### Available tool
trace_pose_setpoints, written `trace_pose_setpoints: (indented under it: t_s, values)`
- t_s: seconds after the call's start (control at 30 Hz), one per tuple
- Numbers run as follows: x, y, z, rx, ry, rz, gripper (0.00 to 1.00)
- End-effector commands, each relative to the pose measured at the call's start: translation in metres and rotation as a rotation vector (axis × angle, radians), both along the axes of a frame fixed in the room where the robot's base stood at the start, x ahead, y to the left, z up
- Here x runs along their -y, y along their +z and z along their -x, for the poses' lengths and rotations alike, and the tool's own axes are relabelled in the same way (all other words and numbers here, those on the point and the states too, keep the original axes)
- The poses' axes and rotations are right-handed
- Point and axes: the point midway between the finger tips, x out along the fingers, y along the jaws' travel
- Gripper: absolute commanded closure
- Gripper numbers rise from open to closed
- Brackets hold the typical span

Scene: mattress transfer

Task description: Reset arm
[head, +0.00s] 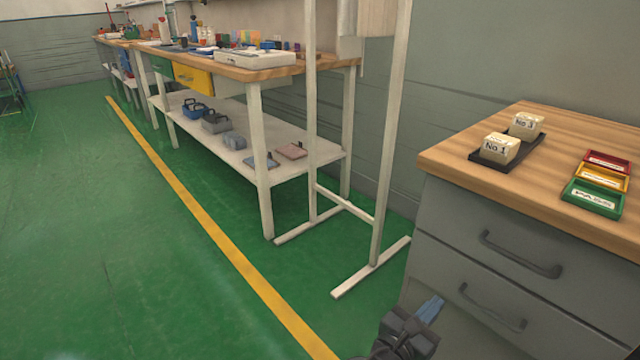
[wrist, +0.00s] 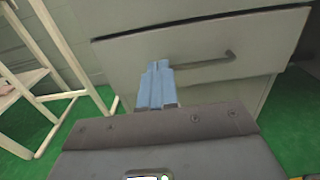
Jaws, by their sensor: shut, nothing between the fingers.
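My gripper (head: 431,309) shows at the bottom of the head view, low in front of the grey drawer cabinet. Its blue fingers are together with nothing between them. In the wrist view my gripper (wrist: 157,68) points toward the front of a grey drawer (wrist: 215,50), with the drawer's dark handle just to the right of the fingertips. I cannot tell how wide the gap between fingers and drawer is.
A white metal stand (head: 375,260) and a long workbench (head: 262,72) stand left. Green floor (head: 90,240) is open at left.

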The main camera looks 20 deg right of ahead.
Motion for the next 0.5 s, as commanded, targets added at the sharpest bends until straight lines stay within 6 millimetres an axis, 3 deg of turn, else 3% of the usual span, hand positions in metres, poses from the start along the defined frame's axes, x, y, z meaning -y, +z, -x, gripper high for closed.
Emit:
trace_pose_setpoints:
  t_s: [0.13,0.27,0.4,0.5]
  values:
    - [-0.001,-0.008,0.005,0.007,0.015,-0.029,1.00]
    - [-0.008,-0.037,0.027,0.053,0.076,-0.168,1.00]
    - [-0.027,-0.081,0.069,0.167,0.161,-0.443,1.00]
    - [-0.046,-0.103,0.101,0.270,0.198,-0.662,1.00]
